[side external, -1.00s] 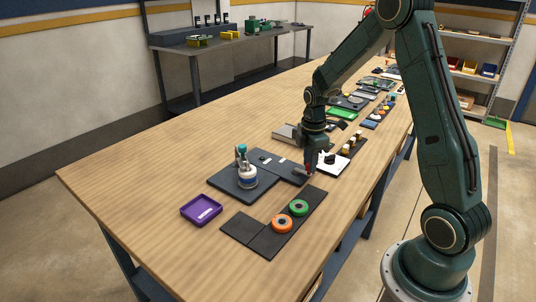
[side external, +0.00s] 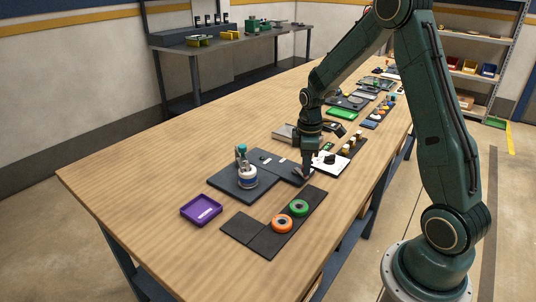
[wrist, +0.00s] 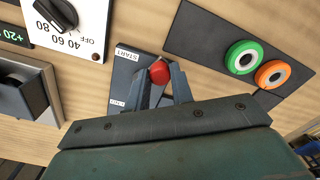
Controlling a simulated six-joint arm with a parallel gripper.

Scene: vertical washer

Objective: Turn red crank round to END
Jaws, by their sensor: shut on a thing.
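The red crank knob (wrist: 159,71) sits between the two fingertips of my gripper (wrist: 162,80) in the wrist view. My gripper is shut on it. The crank's dark base plate (wrist: 127,66) carries a white START label (wrist: 128,53) and a second, small white label (wrist: 117,103) too small to read surely. The knob is to the right of the START label in the picture. The crank's arm and pivot are hidden by the fingers. In the side view, my gripper (side external: 306,172) points down at the right end of the dark plate, with the knob mostly hidden.
A white dial panel (wrist: 75,28) and an open grey drawer box (wrist: 28,88) lie left in the wrist view. Green (wrist: 243,57) and orange (wrist: 272,74) rings sit on a dark board at right. A purple tray (side external: 201,208) lies on open wood at front left.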

